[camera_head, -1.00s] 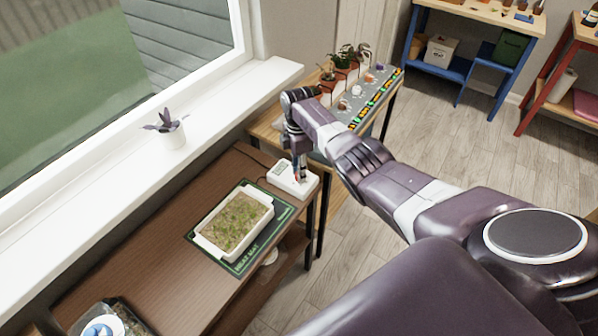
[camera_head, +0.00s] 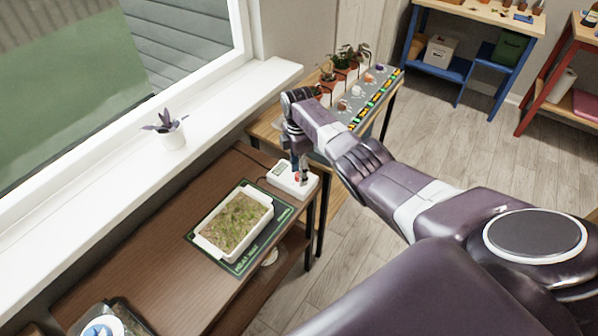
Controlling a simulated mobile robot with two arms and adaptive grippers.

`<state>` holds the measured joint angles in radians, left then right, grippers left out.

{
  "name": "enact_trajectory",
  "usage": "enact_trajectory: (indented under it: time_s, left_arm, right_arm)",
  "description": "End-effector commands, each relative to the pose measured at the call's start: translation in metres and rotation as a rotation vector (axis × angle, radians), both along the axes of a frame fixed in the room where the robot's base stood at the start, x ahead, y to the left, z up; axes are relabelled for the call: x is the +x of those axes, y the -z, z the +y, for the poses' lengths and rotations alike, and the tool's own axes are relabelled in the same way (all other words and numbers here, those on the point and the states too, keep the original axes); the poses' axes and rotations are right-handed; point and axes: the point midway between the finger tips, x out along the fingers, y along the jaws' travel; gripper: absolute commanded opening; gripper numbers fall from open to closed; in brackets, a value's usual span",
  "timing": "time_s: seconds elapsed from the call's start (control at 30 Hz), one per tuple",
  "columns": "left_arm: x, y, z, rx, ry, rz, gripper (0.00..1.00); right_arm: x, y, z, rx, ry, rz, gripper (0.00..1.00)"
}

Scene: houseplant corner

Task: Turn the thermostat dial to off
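The thermostat (camera_head: 282,178) is a white box with a small display, on the far right end of the brown table. A red spot, perhaps its dial, shows at its right part, partly hidden by my gripper. My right gripper (camera_head: 300,179) points down over that part, with its fingertips at or just above the red spot. It is too small to tell whether the fingers touch it or how far they are apart. The dial's setting cannot be read. My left gripper is not in view.
A white tray of seedlings (camera_head: 206,243) sits on a green heat mat (camera_head: 284,214) beside the thermostat. A potted plant (camera_head: 171,135) stands on the windowsill. A bench with potted plants (camera_head: 343,62) lies beyond my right arm. A dark container is at the lower left.

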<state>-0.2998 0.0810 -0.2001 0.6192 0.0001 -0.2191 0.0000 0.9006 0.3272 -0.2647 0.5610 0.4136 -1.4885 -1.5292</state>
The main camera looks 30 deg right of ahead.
Motion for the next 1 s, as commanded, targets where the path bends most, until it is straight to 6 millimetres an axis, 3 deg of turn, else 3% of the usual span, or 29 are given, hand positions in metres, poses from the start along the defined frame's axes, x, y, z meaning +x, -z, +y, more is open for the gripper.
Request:
enact_trajectory:
  time_s: [0.27, 0.63, 0.8, 1.0]
  left_arm:
    - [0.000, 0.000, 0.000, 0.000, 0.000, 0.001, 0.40]
    - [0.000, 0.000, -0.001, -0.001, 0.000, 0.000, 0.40]
    - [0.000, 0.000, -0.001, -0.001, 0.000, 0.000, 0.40]
    - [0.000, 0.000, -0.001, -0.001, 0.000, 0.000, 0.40]
  right_arm:
    - [0.003, -0.026, -0.001, 0.000, 0.000, -0.005, 0.40]
    - [0.005, -0.101, -0.001, -0.001, 0.000, -0.003, 0.40]
    - [0.005, -0.116, -0.001, 0.000, 0.000, -0.001, 0.40]
    - [0.005, -0.120, -0.001, 0.000, 0.000, 0.001, 0.40]
